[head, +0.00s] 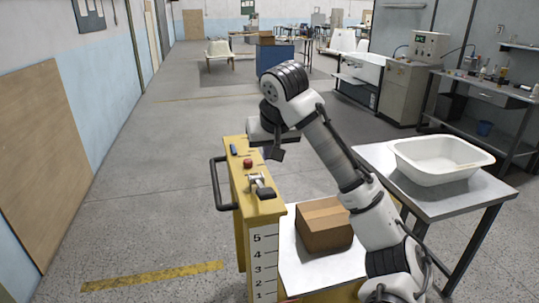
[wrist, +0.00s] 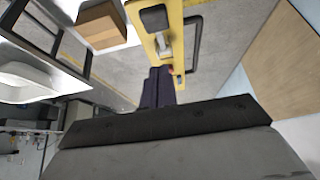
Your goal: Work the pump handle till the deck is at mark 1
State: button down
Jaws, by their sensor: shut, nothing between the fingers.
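The yellow lift column (head: 238,185) stands at the centre of the head view, with a scale (head: 263,265) of marks 1 to 5 on its near face. The pump handle (head: 266,193), a short metal lever with a black pad, sits on its top; the pad also shows in the wrist view (wrist: 155,18). The white deck (head: 300,268) is low beside the column and carries a cardboard box (head: 325,225). Its exact level against the marks is unclear. My gripper (head: 277,154) is shut and empty, above the column's top and apart from the handle. Its dark fingers show in the wrist view (wrist: 158,85).
A red knob (head: 247,163) and a blue piece (head: 233,150) sit on the column top. A black push bar (head: 214,182) juts out left. A table (head: 470,190) with a white basin (head: 440,160) stands right. The floor at left is clear.

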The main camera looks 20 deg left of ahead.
jog(key=p, duration=0.2)
send_over(265, 189)
jog(key=f, duration=0.6)
jog(key=shift+s+d+f, duration=0.15)
jog(key=shift+s+d, duration=0.15)
jog(key=shift+s, duration=0.1)
jog(key=shift+s+d+f+p, duration=0.15)
jog(key=shift+f+p, duration=0.1)
jog(key=shift+f, duration=0.4)
jog(key=shift+s+d+f+p, duration=0.1)
jog(key=shift+f+p, duration=0.15)
jog(key=shift+f, duration=0.35)
jog(key=shift+s+f, duration=0.2)
jog(key=shift+f, duration=0.6)
jog(key=shift+f, duration=0.1)
